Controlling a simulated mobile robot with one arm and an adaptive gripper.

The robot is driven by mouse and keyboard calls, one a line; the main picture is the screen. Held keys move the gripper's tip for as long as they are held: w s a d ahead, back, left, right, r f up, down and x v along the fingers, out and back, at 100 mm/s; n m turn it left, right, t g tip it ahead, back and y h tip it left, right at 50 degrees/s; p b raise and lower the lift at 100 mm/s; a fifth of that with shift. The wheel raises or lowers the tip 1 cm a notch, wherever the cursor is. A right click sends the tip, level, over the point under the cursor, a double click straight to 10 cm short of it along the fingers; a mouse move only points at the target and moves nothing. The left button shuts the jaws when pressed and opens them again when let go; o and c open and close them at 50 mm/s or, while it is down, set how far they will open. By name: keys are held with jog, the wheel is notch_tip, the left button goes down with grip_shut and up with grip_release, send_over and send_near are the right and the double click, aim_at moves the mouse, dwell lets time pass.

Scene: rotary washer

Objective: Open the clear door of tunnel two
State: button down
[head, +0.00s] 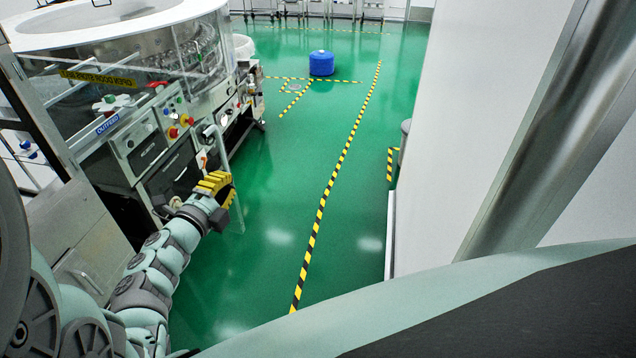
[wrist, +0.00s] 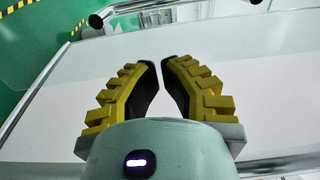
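A large rotary washer with a rounded white top and clear side panels (head: 196,48) stands at the left in the head view. I cannot tell which panel is the door of tunnel two. A thin, see-through upright strip (head: 237,212) hangs beside my gripper (head: 218,186), at the washer's front right; whether they touch is unclear. My gripper, with yellow ribbed fingers, also shows in the wrist view (wrist: 160,63). Its fingertips are a small gap apart and nothing is seen between them. A pale panel (wrist: 55,105) with a straight edge lies behind the fingers.
The washer's front has a blue label (head: 107,124), knobs and red buttons (head: 173,132). A white wall and metal post (head: 545,130) are at the right. Green floor with striped tape (head: 326,190) lies clear between.

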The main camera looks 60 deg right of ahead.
jog(key=w+d+n+t+y+b, duration=0.1)
jog(key=w+d+b, duration=0.4)
jog(key=d+b, duration=0.7)
jog(key=w+d+n+t+y+b, duration=0.2)
jog(key=w+d+t+b, duration=0.3)
jog(key=d+b, duration=0.7)
jog(key=n+b, duration=0.1)
jog(key=b, duration=0.2)
jog(key=shift+w+n, duration=0.15)
jog(key=shift+n, duration=0.15)
jog(key=shift+r, duration=0.1)
